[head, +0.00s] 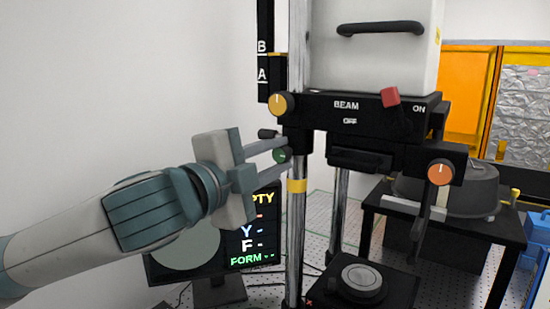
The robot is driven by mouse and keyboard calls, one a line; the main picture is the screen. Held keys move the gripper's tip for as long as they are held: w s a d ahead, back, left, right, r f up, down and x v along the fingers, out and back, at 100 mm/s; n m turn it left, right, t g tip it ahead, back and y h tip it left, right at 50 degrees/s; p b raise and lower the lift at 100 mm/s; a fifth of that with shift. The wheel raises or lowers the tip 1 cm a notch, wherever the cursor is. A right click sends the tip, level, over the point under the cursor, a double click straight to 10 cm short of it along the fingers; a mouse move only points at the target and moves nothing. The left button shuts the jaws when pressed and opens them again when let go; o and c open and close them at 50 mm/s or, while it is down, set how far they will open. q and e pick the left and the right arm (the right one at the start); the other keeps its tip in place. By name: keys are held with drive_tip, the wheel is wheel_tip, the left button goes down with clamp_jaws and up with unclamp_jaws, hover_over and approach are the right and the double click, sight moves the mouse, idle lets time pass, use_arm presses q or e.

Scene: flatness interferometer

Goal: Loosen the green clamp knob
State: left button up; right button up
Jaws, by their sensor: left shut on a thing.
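The green clamp knob (281,156) is a small dark green disc on the left side of the instrument's black carriage, next to the bright metal column. My left gripper (279,158) reaches in from the left and is shut on the green knob, with one finger above it and one below. The fingers cover part of the knob's edge. My right gripper does not show in the head view.
The black carriage carries a yellow knob (281,104), a red switch (390,97) and an orange knob (439,173). A monitor (262,257) stands behind my left wrist. A round stage (362,280) sits below. A black side table (440,221) is at right.

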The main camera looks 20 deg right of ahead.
use_arm(q)
drive_tip(key=o, duration=1)
drive_tip(key=shift+o, duration=0.2)
drive_tip(key=shift+s+a, duration=0.1)
drive_tip(key=shift+s+a+b, duration=0.3)
drive_tip(key=shift+a+b, duration=0.1)
drive_tip(key=b+v, duration=0.5)
drive_tip(key=v, duration=1.1)
drive_tip(key=shift+b, duration=0.3)
drive_tip(key=shift+f, duration=0.1)
